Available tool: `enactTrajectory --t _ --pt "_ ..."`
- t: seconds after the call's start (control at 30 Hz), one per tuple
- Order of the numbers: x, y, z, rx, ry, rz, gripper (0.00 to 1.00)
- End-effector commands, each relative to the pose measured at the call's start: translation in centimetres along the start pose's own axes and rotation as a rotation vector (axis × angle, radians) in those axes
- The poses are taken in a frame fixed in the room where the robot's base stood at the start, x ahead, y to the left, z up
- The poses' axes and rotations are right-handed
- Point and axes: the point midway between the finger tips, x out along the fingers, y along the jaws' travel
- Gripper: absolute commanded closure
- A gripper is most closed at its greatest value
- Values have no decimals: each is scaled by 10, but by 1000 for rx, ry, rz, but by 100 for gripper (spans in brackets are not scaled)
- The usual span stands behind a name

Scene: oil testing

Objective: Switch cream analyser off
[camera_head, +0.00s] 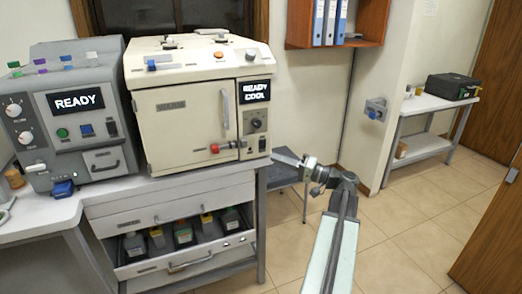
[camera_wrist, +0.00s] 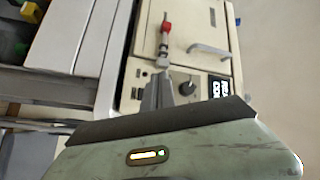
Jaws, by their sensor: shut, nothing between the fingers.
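The cream analyser (camera_head: 185,110) is a boxy machine on the bench, with a closed door and a lit display (camera_head: 255,91) reading READY COOL. Below the display are a dark round knob (camera_head: 257,124) and a small black switch (camera_head: 262,145) at the panel's lower right. My gripper (camera_head: 284,156) is shut and empty, just right of the panel's lower corner. In the wrist view, the fingers (camera_wrist: 158,92) point at the panel beside the knob (camera_wrist: 188,87); they cover part of it. I cannot tell whether they touch it. A red-tipped valve (camera_wrist: 166,27) lies beyond the fingertips.
A grey machine (camera_head: 78,128) with a READY display stands left of the analyser. A drawer of bottles (camera_head: 185,262) is below the bench top. The tiled floor (camera_head: 400,230) at right is clear.

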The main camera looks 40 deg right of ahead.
Motion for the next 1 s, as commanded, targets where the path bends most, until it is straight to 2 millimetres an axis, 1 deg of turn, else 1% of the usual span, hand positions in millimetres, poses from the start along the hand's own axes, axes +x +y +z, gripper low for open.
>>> enactTrajectory --t 0.03,0.3,0.5,1.0 --pt "5 5 -4 0 -1 0 100" --pt "34 26 -24 1 -3 -1 100" --pt "48 35 -34 0 -2 0 100" --pt "50 36 -34 0 -2 0 100"
